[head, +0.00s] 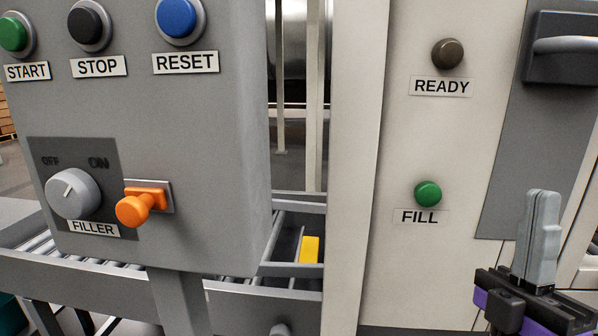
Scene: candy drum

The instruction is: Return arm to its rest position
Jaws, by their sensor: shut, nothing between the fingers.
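My gripper (541,215) is at the lower right of the head view, its grey fingers pointing up and pressed together. Nothing shows between them. It stands in front of the light machine panel, to the right of the green FILL lamp (428,194), and appears apart from everything around it. The rest of my arm is mostly below the picture edge.
A grey control box (180,110) on the left carries START, STOP and RESET buttons, a FILLER knob (73,193) and an orange plunger (140,205). A conveyor (80,275) runs below, with a yellow block (309,249).

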